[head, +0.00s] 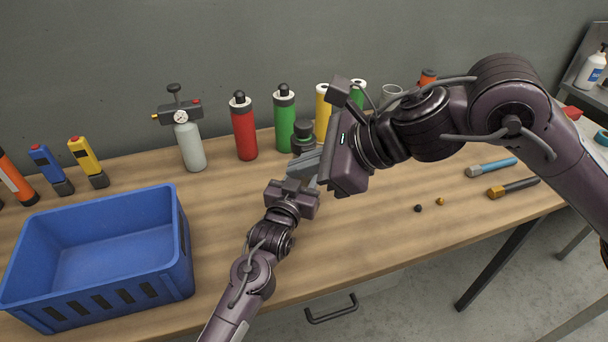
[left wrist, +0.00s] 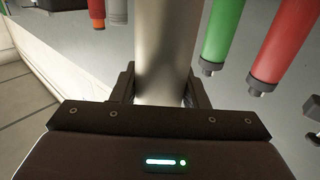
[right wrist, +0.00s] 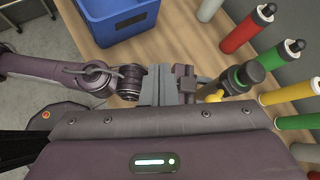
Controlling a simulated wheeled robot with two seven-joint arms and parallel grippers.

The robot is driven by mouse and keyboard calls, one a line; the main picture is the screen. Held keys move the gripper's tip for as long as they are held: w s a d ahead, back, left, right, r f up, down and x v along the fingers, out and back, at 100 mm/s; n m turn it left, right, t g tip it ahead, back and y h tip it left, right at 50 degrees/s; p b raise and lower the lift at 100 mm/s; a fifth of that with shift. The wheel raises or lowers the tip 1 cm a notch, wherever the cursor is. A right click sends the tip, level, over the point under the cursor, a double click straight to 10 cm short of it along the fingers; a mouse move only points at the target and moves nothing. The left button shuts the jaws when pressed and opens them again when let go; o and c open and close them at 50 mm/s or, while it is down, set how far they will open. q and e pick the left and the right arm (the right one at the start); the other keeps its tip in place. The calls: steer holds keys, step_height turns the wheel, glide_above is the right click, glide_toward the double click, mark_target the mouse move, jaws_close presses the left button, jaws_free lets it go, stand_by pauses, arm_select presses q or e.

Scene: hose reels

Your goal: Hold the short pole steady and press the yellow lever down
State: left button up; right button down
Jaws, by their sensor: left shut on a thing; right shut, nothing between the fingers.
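The short pole is a smooth grey metal cylinder (left wrist: 166,50) in the left wrist view. My left gripper (left wrist: 160,92) is shut around it; it also shows in the head view (head: 292,192). In the head view the pole is mostly hidden behind my grippers, and a dark round top (head: 303,132) shows above them. In the right wrist view a yellow piece, seemingly the lever (right wrist: 213,96), sticks out beside a dark cap (right wrist: 249,73). My right gripper (head: 303,167) is shut and empty, close above my left gripper. I cannot tell whether it touches the lever.
A blue crate (head: 183,245) stands at the left. Red (head: 243,130) and green (head: 285,118) bottles and a grey cylinder with a gauge (head: 189,142) stand along the wall. The front middle of the table is clear.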

steer(key=a+f+m+g+h, duration=0.1)
steer(key=a+m+g+h, duration=0.2)
steer(key=a+m, duration=0.15)
steer(key=w+d+r+m+t+h, duration=0.1)
steer(key=w+d+r+m+h, duration=0.5)
steer(key=w+d+r+m, duration=0.25)
steer(key=shift+s+a+f, duration=0.1)
steer(key=shift+a+f, duration=0.05)
steer(key=shift+f, duration=0.75)
steer(key=shift+s+a+f, duration=0.15)
steer(key=shift+a+f, duration=0.05)
steer(key=shift+f, duration=0.7)
steer(key=shift+s+a+f, duration=0.1)
steer(key=shift+a+f, duration=0.05)
steer(key=shift+f, duration=0.75)
steer(key=shift+f, duration=0.15)
steer(key=shift+s+x, duration=0.2)
steer(key=shift+x, duration=0.85)
steer(key=shift+s+x, duration=0.25)
steer(key=shift+x, duration=0.8)
steer(key=shift+s+x, duration=0.2)
steer(key=shift+x, duration=0.85)
steer(key=shift+d, duration=0.15)
